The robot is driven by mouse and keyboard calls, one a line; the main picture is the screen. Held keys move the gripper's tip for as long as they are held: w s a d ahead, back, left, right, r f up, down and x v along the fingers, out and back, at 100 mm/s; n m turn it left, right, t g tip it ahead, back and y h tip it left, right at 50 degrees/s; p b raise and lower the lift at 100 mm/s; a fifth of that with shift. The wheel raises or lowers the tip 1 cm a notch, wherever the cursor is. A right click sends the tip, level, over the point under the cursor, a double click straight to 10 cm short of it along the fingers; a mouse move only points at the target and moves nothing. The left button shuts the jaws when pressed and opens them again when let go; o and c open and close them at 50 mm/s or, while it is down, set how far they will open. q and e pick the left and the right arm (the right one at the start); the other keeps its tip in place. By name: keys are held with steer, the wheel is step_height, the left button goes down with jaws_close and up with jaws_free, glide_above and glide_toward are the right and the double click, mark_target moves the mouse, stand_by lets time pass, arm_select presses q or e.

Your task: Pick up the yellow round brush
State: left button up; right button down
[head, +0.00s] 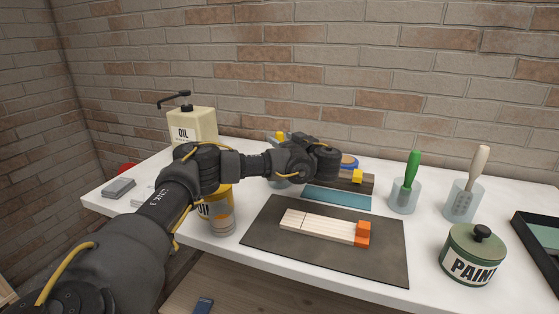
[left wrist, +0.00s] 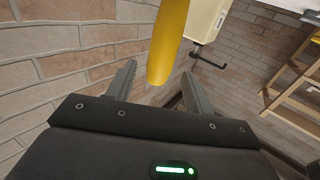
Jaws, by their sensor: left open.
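The yellow round brush (head: 280,136) shows only as a small yellow handle tip behind my left arm in the head view. Its lower part is hidden there by the arm, and a clear cup (head: 278,182) shows partly below. In the left wrist view a smooth yellow handle (left wrist: 168,40) reaches down from the top edge into the space between the fingers. My left gripper (left wrist: 158,76) is open, with one finger on each side of the handle and gaps visible. Its fingers are hidden in the head view. My right gripper is not in view.
An oil can (head: 193,128) stands at the back left. A paint tin (head: 473,256) is front right. A dark mat (head: 270,248) holds wooden strips (head: 318,225).

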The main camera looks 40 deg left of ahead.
mark_target(276, 135)
arm_select(q)
steer(key=shift+w+a+f+b, duration=0.2)
steer(key=shift+a+b, duration=0.3)
steer(key=shift+b, duration=0.2)
steer(key=shift+w+a+r+p, duration=0.2)
steer(key=shift+a+p, duration=0.15)
steer(key=shift+a, duration=0.2)
steer(key=shift+w+a+r+p, duration=0.2)
steer(key=shift+a+p, duration=0.15)
steer(key=shift+a, duration=0.2)
steer(key=shift+w+a+f, duration=0.2)
steer(key=shift+a, duration=0.45)
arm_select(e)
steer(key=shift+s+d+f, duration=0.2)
